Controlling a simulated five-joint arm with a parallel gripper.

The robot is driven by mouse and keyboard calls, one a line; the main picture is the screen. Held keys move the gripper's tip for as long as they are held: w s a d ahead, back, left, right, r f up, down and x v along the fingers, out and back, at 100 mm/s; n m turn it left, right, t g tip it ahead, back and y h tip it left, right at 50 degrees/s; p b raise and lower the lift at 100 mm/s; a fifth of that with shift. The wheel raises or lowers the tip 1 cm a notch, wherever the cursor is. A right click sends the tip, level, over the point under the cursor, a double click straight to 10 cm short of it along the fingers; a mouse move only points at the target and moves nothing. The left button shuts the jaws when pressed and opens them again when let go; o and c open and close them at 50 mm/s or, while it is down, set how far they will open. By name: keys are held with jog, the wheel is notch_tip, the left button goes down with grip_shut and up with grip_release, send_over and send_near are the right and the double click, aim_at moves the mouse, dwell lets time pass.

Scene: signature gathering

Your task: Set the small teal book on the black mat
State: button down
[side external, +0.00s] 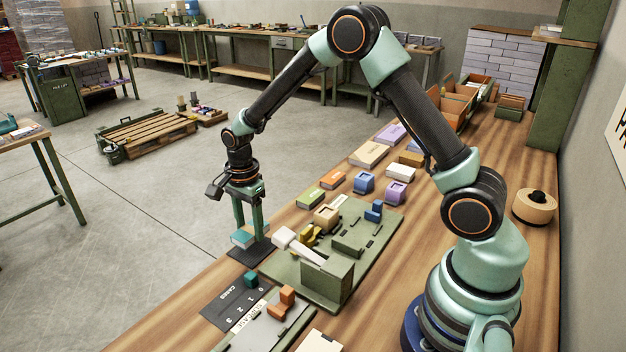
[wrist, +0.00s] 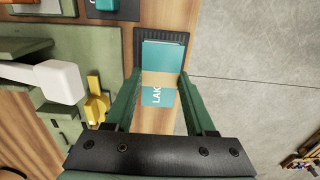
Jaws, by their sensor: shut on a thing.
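The small teal book (side external: 243,239) has a tan band and white letters in the wrist view (wrist: 158,97). My gripper (side external: 250,228) points down and is shut on it, with one green finger along each side, as the wrist view (wrist: 162,76) also shows. The black mat (side external: 250,256) lies under the book near the table's edge. In the wrist view its dark border (wrist: 184,40) shows around the book's far end. The book is over the mat; I cannot tell whether it touches it.
A green fixture board (side external: 330,285) with pale, yellow and blue blocks stands right beside the mat. A dark card panel (side external: 232,303) with a teal block lies in front. Several coloured blocks line the table behind. The open floor (wrist: 255,65) lies past the table edge.

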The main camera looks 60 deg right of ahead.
aim_at(250, 229)
jog(key=shift+f, duration=1.8)
jog(key=shift+f, duration=0.1)
jog(key=shift+c, duration=1.2)
grip_release()
notch_tip(250, 229, up, 12)
jog(key=shift+r, duration=0.1)
jog(key=s+r+n+t, duration=0.2)
jog(key=s+r+n, duration=0.4)
jog(key=s+n, duration=0.2)
jog(key=s+d+r+n+t, duration=0.1)
jog(key=s+r+n+t, duration=0.2)
jog(key=s+r+n, duration=0.3)
jog(key=shift+s+n+t, duration=0.3)
jog(key=shift+s+n, duration=1.05)
jog(key=shift+n, duration=0.65)
